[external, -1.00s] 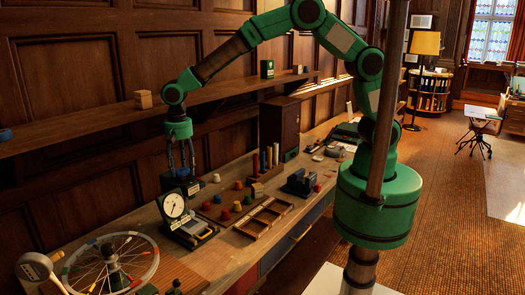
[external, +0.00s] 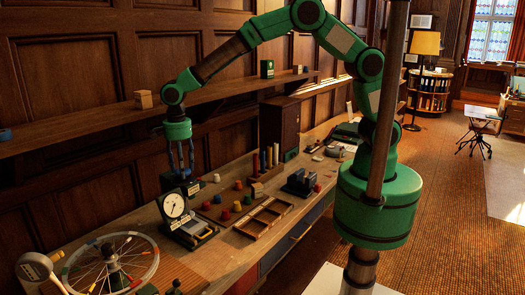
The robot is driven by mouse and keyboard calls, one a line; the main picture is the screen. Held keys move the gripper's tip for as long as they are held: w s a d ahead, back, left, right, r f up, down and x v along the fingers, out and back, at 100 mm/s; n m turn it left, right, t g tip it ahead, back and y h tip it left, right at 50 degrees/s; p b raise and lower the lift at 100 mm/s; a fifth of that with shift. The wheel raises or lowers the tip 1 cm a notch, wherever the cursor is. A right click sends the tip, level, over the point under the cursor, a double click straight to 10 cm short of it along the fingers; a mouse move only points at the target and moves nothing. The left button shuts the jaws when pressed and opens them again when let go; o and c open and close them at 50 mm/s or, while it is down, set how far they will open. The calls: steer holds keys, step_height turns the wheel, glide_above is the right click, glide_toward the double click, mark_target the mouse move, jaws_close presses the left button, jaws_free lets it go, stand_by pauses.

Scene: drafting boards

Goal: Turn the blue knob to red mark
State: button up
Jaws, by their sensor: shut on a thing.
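My gripper (external: 181,168) points straight down at the back of the bench, over a dark box (external: 190,184) with a pale label. The box stands behind the white dial gauge (external: 173,206), which hides part of it. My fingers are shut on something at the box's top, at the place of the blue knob. The knob itself is mostly hidden by the fingers and too small to make out. The red mark cannot be made out from here, nor can the knob's angle to it.
The dial gauge stands close in front of my gripper. A wooden tray (external: 244,229) and several coloured pegs lie to the right. A spoked wheel (external: 69,262) is at the front left. A wall shelf (external: 110,116) runs behind my forearm.

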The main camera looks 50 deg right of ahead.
steer(key=m, duration=0.5)
steer(key=shift+a, duration=0.2)
steer(key=shift+w+m, duration=0.1)
steer(key=shift+m, duration=0.9)
steer(key=shift+r, duration=0.1)
steer(key=shift+w+r, duration=0.1)
steer(key=o, duration=1.1)
steer(key=shift+a, duration=0.15)
step_height(320, 180, up, 12)
